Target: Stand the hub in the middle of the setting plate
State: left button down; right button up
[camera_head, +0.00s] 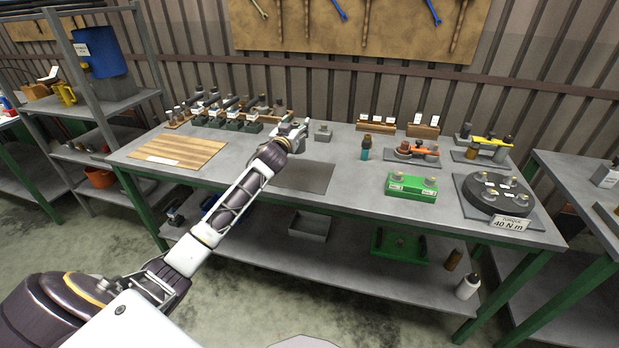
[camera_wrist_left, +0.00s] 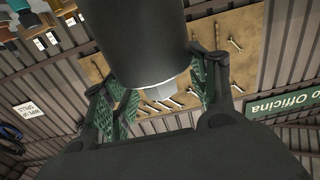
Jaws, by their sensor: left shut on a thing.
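My left gripper (camera_head: 293,133) is over the back middle of the bench, behind the dark flat plate, which looks like the setting plate (camera_head: 312,178). The visible part of this plate is bare; my forearm covers its left part. In the left wrist view the green-padded fingers (camera_wrist_left: 160,95) are on either side of a dark cylinder with a pale faceted end (camera_wrist_left: 148,45), which I take to be the hub. The gripper is shut on it. In the head view the hub is too small to make out clearly. My right gripper is not in view.
A wooden board (camera_head: 178,151) lies at the left. Racks of small parts (camera_head: 225,112) stand behind it. A small grey block (camera_head: 322,133) is right of my gripper. Further right are a teal bottle (camera_head: 366,152), a green fixture (camera_head: 411,187) and a round black fixture (camera_head: 492,193).

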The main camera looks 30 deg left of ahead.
pick_arm(q)
jog(key=shift+d+r, duration=0.15)
jog(key=shift+d, duration=0.1)
jog(key=shift+w, duration=0.1)
jog(key=shift+f+b, duration=0.45)
jog(key=shift+f, duration=2.65)
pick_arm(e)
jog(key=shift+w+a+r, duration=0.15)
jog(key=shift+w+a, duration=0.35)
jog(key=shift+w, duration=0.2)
pick_arm(q)
jog(key=shift+f, duration=0.15)
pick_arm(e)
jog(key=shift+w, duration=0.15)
